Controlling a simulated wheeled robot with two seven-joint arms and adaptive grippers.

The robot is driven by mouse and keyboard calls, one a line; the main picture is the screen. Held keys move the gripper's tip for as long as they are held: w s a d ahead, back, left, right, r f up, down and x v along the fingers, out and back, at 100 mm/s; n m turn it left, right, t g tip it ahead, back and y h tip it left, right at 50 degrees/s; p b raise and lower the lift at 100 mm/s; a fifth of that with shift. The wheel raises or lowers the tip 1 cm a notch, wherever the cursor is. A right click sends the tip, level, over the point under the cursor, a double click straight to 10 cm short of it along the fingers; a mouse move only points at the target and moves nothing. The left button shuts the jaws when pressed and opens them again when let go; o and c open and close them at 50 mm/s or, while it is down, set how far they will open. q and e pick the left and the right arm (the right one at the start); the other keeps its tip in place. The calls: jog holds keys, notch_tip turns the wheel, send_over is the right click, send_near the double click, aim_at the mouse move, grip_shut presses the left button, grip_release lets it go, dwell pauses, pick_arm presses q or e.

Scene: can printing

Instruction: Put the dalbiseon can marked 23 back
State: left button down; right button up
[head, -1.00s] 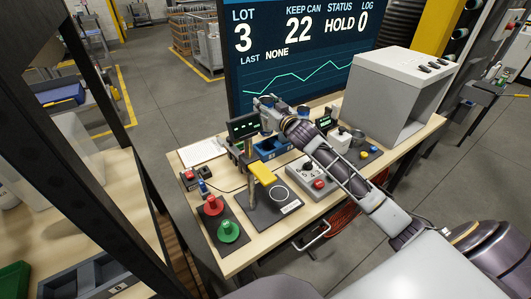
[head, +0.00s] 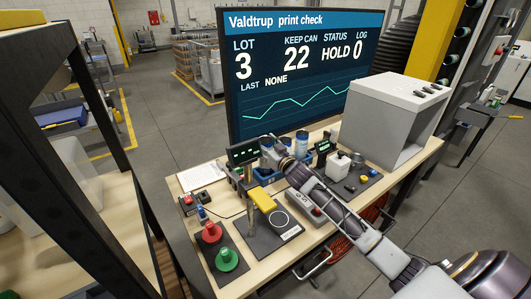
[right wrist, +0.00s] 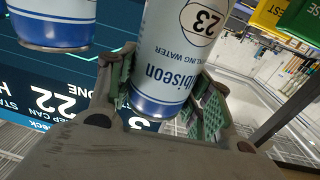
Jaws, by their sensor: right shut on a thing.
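The dalbiseon can marked 23 (right wrist: 180,50) is white and light blue with a dark blue band. In the right wrist view it stands between the two green-padded fingers of my right gripper (right wrist: 168,108), which is shut on it. In the head view my right gripper (head: 270,157) is low over the back of the bench, by the blue holder (head: 264,178); the held can is mostly hidden there. Another blue-and-white can (head: 302,142) stands to its right; a similar can (right wrist: 52,22) shows at the upper left of the right wrist view. My left gripper is not in view.
A large screen (head: 290,80) reading KEEP CAN 22 stands behind the bench. Small displays (head: 248,151) flank the gripper. In front are a yellow-topped stand (head: 262,199), red and green knobs (head: 228,259) and a control box. A grey open box (head: 398,110) stands at right.

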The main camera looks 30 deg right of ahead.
jog(key=shift+f, duration=1.95)
jog(key=o, duration=0.7)
jog(key=shift+s, duration=0.1)
jog(key=s+b, duration=0.1)
jog(key=s, duration=1)
jog(key=shift+s+d, duration=0.35)
jog(key=shift+s, duration=0.05)
